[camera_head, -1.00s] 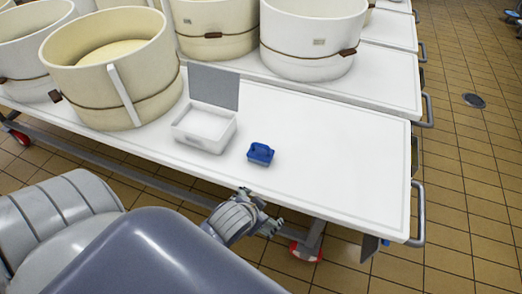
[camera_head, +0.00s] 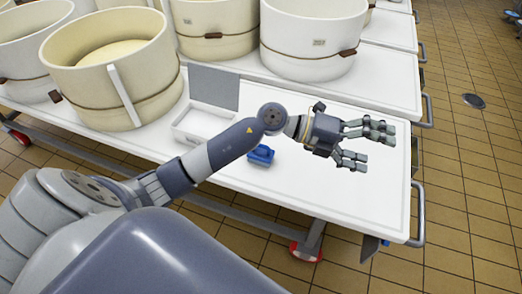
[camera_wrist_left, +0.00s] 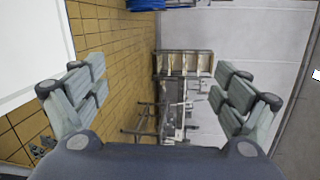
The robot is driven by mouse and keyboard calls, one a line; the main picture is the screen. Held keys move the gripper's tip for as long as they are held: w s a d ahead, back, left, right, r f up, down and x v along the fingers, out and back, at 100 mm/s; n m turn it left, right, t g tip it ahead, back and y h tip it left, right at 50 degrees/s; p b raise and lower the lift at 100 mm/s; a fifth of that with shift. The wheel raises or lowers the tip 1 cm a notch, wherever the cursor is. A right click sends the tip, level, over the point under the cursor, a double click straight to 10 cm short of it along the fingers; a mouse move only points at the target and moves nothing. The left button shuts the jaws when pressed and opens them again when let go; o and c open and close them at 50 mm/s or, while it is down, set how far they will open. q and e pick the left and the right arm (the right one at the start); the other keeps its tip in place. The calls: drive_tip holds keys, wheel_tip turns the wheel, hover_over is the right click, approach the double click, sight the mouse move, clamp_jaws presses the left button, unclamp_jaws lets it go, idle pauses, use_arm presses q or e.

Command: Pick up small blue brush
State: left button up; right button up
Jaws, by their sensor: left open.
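The small blue brush (camera_head: 262,156) lies on the white table (camera_head: 330,205) in the head view, just below my left forearm, which partly covers it. My left gripper (camera_head: 372,145) is open and empty above the table, to the right of the brush, with its fingers pointing right. In the left wrist view the open fingers (camera_wrist_left: 160,100) have nothing between them, and the brush does not show there. My right gripper is not in view.
A white open box (camera_head: 196,125) with a raised grey lid (camera_head: 214,86) stands left of the brush, partly behind my arm. Large cream vats (camera_head: 112,70) stand at the back and left. The table's front right is clear. A metal handle (camera_head: 419,215) sticks out at its right end.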

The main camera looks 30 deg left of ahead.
use_arm(q)
drive_tip(key=a+f+m+g+y, duration=0.2)
drive_tip(key=a+f+g+y, duration=0.1)
drive_tip(key=a+f+y, duration=0.3)
drive_tip(key=n+g+y, duration=0.2)
drive_tip(key=g+y, duration=0.1)
drive_tip(key=y, duration=0.6)
approach(261, 147)
drive_tip(key=shift+w+d+f, duration=0.25)
drive_tip(key=shift+w+f, duration=0.25)
drive_tip(key=shift+f, duration=0.05)
wheel_tip(261, 147, down, 5)
drive_tip(key=shift+a+r+b, duration=0.15)
drive_tip(key=shift+b, duration=0.2)
drive_tip(key=f, duration=0.4)
drive_tip(key=shift+s+a+f+b, duration=0.2)
drive_tip(key=shift+s+f+b, duration=0.15)
drive_tip(key=shift+f, duration=0.5)
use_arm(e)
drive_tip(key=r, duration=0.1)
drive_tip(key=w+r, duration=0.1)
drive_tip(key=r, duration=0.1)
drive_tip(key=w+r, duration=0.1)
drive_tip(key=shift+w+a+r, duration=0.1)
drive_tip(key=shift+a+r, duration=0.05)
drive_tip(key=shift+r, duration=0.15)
use_arm(q)
drive_tip(key=c, duration=1.2)
